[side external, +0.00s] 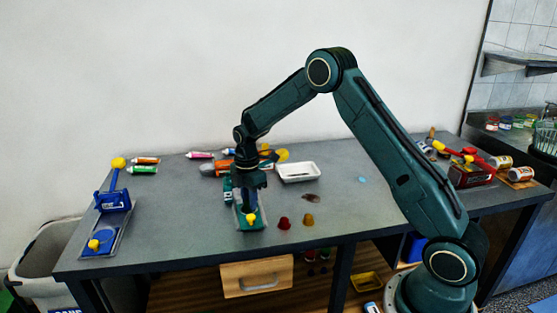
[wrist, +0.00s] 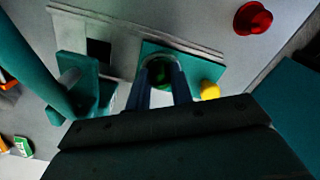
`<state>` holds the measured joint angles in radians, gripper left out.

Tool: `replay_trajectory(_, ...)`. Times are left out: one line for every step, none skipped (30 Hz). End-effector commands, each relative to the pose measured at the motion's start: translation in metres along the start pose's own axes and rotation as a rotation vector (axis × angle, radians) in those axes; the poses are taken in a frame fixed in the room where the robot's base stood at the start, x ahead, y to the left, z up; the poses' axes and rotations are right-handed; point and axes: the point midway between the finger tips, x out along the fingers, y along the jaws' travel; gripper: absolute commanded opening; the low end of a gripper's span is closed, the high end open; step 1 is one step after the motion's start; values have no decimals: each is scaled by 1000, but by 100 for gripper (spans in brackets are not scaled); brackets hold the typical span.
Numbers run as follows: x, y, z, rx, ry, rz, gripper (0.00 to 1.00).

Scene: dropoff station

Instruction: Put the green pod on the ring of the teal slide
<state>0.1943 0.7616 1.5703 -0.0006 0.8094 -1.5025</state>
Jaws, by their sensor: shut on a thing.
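The teal slide stands near the table's front edge, with its teal plate (side external: 260,224) and yellow knob (side external: 250,217) facing the front. In the wrist view its plate (wrist: 205,70), yellow knob (wrist: 209,90) and upright teal block (wrist: 78,72) show along a grey rail. My gripper (side external: 249,207) points down over the plate. In the wrist view its fingers (wrist: 163,88) are shut on the green pod (wrist: 162,74), which is at the plate's ring. Whether the pod touches the ring I cannot tell. In the side view the pod is hidden.
A red pod (side external: 283,223) and an orange pod (side external: 308,220) stand just right of the slide. A blue slide (side external: 112,203) is at the left end. A white tray (side external: 298,172) and several tubes lie behind. The table between the blue and teal slides is clear.

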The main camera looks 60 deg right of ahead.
Motion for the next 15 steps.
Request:
replay_trajectory(0, 0, 0, 0, 0, 0, 11)
replay_trajectory(0, 0, 0, 0, 0, 0, 11)
replay_trajectory(0, 0, 0, 0, 0, 0, 11)
replay_trajectory(0, 0, 0, 0, 0, 0, 11)
replay_trajectory(0, 0, 0, 0, 0, 0, 11)
replay_trajectory(0, 0, 0, 0, 0, 0, 11)
replay_trajectory(0, 0, 0, 0, 0, 0, 11)
replay_trajectory(0, 0, 0, 0, 0, 0, 11)
replay_trajectory(0, 0, 0, 0, 0, 0, 11)
replay_trajectory(0, 0, 0, 0, 0, 0, 11)
replay_trajectory(0, 0, 0, 0, 0, 0, 11)
replay_trajectory(0, 0, 0, 0, 0, 0, 28)
replay_trajectory(0, 0, 0, 0, 0, 0, 34)
replay_trajectory(0, 0, 0, 0, 0, 0, 40)
replay_trajectory(0, 0, 0, 0, 0, 0, 48)
